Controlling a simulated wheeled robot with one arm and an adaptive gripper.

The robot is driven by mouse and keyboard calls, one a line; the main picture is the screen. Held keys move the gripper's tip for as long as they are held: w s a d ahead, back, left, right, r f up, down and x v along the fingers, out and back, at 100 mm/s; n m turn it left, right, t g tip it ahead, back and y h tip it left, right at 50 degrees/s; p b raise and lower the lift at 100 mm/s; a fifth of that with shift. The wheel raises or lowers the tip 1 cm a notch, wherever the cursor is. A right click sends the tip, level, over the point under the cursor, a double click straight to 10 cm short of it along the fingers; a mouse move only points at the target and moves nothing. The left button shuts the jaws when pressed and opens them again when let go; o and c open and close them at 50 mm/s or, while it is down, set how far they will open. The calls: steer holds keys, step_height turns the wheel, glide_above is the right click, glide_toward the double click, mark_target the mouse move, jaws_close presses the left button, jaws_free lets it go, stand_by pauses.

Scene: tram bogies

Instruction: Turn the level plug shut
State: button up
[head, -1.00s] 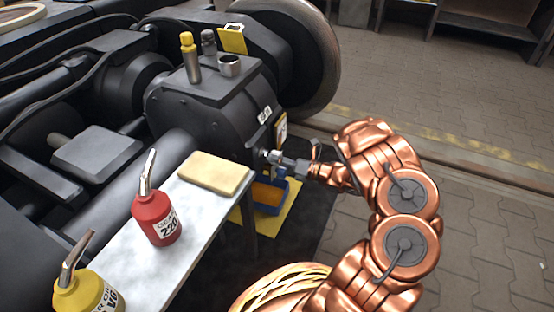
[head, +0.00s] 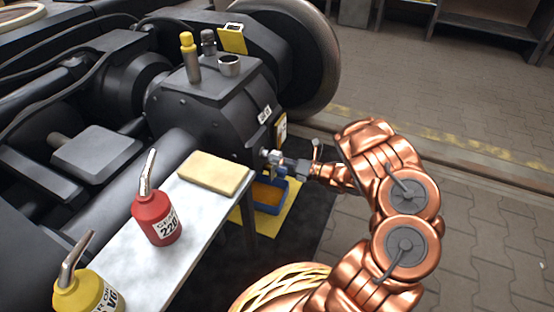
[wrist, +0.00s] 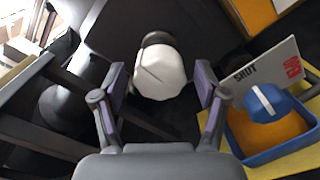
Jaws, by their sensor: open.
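The level plug (wrist: 160,72) is a pale, faceted knob on a dark stem in the wrist view, with a dark line across its face. In the head view it is small, on the side of the dark gearbox (head: 215,125). My gripper (wrist: 160,88) is open, with one finger left and one right of the plug. Gaps show between the plug and both fingers. In the head view my gripper (head: 284,164) is at the gearbox side, partly hiding the plug. A plate (wrist: 270,72) marked SHUT and a second, red word lies to the right.
A blue knob (wrist: 268,103) with a white stripe is close to my right finger. Below is a blue tray (head: 283,206) of orange liquid on a yellow mat. A bench (head: 200,235) with a red bottle (head: 157,218), a yellow bottle (head: 88,288) and a sponge-like block (head: 214,173) stands left.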

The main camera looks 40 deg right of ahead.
steer(key=v, duration=1.1)
steer(key=shift+s+d, duration=0.2)
steer(key=shift+s, duration=0.05)
steer(key=shift+f, duration=0.1)
